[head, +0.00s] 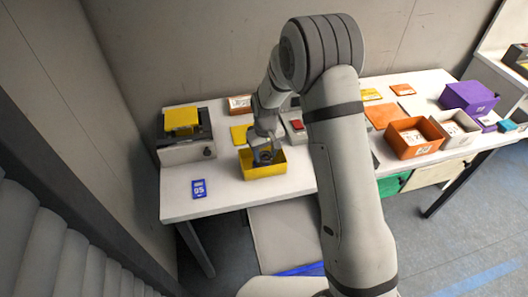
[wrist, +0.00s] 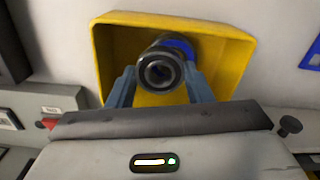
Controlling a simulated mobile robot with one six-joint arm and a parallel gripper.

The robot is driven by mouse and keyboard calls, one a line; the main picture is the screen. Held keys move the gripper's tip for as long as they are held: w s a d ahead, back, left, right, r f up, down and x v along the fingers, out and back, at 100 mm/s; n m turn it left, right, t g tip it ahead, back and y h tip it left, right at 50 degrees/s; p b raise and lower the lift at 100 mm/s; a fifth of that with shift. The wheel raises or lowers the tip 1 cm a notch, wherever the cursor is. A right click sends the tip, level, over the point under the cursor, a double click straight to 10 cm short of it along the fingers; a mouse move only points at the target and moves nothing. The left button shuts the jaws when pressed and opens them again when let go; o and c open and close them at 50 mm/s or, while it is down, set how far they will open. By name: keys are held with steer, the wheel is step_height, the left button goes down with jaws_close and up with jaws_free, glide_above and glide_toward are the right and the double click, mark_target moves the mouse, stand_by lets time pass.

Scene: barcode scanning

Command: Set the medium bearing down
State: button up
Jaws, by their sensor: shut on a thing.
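The medium bearing (wrist: 160,69) is a dark cylinder with a round hole in its near end and a blue patch on its side. My gripper (wrist: 157,85) is shut on it, one finger on each side. In the wrist view the bearing lies in front of the inside of a yellow box (wrist: 120,55). In the head view my gripper (head: 264,155) points down at the open yellow box (head: 265,172), with the dark bearing between the fingers at the box's opening. I cannot tell whether the bearing touches the box floor.
A blue card (head: 199,189) lies left of the box on the white table (head: 240,203). A grey device with a yellow top (head: 182,122) stands at the table's left end. An orange box (head: 413,138), a white box (head: 455,128) and a purple box (head: 469,97) stand at the right.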

mark_target(265, 156)
steer(key=shift+f+b, duration=0.6)
steer(key=o, duration=1.1)
steer(key=shift+o, duration=0.2)
steer(key=shift+r, duration=0.15)
step_height(265, 156, up, 13)
steer(key=s+d+r+m+t, duration=0.1)
steer(key=s+d+r+m, duration=0.2)
steer(key=s+d+r, duration=0.75)
steer(key=s+d+m+t, duration=0.1)
steer(key=s+d, duration=0.2)
steer(key=s, duration=0.5)
steer(key=s+d+r+m+t, duration=0.1)
steer(key=s+d, duration=0.2)
steer(key=s, duration=0.5)
steer(key=shift+d, duration=0.25)
